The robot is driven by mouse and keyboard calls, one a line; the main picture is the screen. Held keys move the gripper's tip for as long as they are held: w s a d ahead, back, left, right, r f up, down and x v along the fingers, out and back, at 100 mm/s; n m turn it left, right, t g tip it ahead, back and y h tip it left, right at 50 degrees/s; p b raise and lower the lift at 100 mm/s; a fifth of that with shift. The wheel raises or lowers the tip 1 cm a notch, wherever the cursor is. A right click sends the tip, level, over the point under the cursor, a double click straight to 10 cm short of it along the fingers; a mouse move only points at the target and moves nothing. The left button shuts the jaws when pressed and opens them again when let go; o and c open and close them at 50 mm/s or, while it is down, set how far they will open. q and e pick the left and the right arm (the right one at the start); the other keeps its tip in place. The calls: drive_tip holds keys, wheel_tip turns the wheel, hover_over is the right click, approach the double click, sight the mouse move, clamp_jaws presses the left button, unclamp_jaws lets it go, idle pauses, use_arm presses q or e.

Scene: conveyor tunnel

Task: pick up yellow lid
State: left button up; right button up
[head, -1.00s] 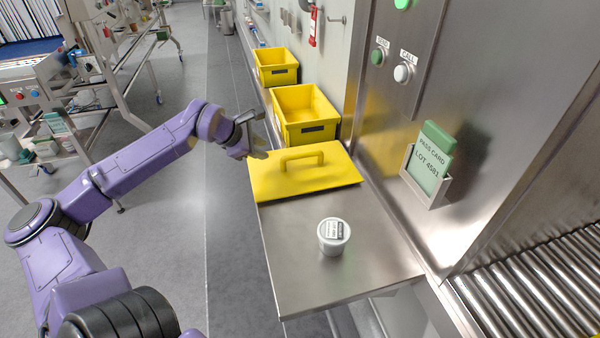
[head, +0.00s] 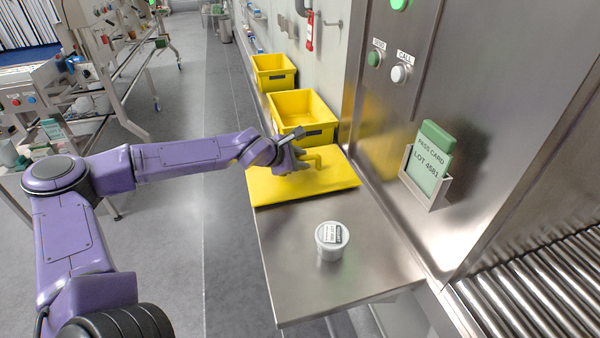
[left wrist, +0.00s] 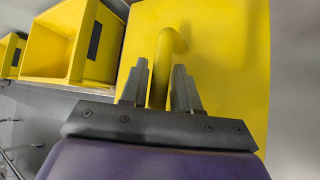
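The yellow lid (head: 335,177) lies flat on the steel shelf (head: 300,270), handle up; it fills much of the left wrist view (left wrist: 225,60). Its arched handle (head: 316,155) is partly hidden by my left gripper (head: 300,160) in the head view. In the left wrist view, the two fingers of my left gripper (left wrist: 160,68) stand apart on either side of the handle (left wrist: 169,38). The gripper looks open, though any contact with the handle is hard to see. My right gripper is not in view.
A white lidded tub (head: 331,242) stands on the shelf in front of the lid. Yellow bins (head: 305,133) (head: 273,85) stand behind it. A steel wall with buttons and a green pass card (head: 429,160) rises at right, beside a roller conveyor (head: 535,290).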

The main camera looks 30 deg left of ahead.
use_arm(q)
drive_tip(key=shift+s+r, duration=0.1)
drive_tip(key=shift+s, duration=0.05)
clamp_jaws()
drive_tip(key=shift+r, duration=0.1)
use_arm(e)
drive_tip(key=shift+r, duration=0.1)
